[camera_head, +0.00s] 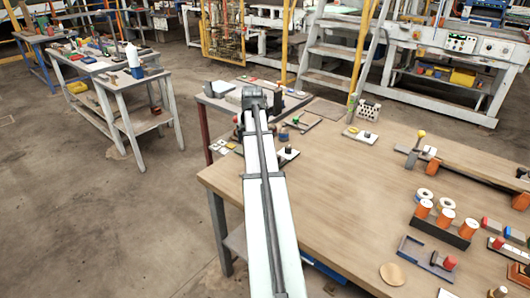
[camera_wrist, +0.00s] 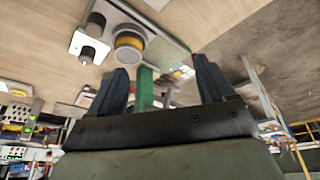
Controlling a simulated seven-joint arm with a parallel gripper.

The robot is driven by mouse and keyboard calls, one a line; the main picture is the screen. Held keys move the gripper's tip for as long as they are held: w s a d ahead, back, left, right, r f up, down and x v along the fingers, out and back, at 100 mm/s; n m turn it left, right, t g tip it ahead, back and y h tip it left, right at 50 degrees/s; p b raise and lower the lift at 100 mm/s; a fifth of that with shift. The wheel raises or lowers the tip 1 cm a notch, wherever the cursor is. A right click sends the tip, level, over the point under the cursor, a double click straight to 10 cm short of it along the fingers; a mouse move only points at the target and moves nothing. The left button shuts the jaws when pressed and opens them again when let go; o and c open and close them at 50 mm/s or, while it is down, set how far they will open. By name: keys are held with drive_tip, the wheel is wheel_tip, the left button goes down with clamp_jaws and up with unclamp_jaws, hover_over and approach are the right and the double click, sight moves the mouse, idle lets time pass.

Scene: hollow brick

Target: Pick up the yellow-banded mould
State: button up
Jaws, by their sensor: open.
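The yellow-banded mould (camera_wrist: 130,41) shows in the wrist view as a short round piece, grey on top with a yellow band. My gripper (camera_wrist: 162,75) is open, with two dark blue fingers apart. The mould lies beyond the fingertips, nearer the left finger, and is not between them. A green upright piece (camera_wrist: 145,90) shows between the fingers; I cannot tell how far off it is. In the head view my arm hides the gripper, and I cannot make out the mould.
A white plate with dark knobs (camera_wrist: 78,46) lies beside the mould. In the head view the wooden table (camera_head: 330,180) has a clear middle. Orange-sided cylinders (camera_head: 445,217) stand in a dark rack at the right. A ladder (camera_head: 335,50) stands behind.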

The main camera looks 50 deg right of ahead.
drive_tip(key=s+d+r+m, duration=0.1)
drive_tip(key=s+d+r, duration=0.2)
drive_tip(key=s+d, duration=0.15)
drive_tip(key=x, duration=0.5)
drive_tip(key=w+x, duration=0.1)
drive_tip(key=x, duration=0.2)
drive_tip(key=shift+d, duration=0.1)
drive_tip(key=shift+x, duration=2.8)
drive_tip(key=shift+s, duration=0.15)
drive_tip(key=c, duration=1.5)
drive_tip(key=shift+o, duration=0.2)
drive_tip(key=shift+r, duration=0.15)
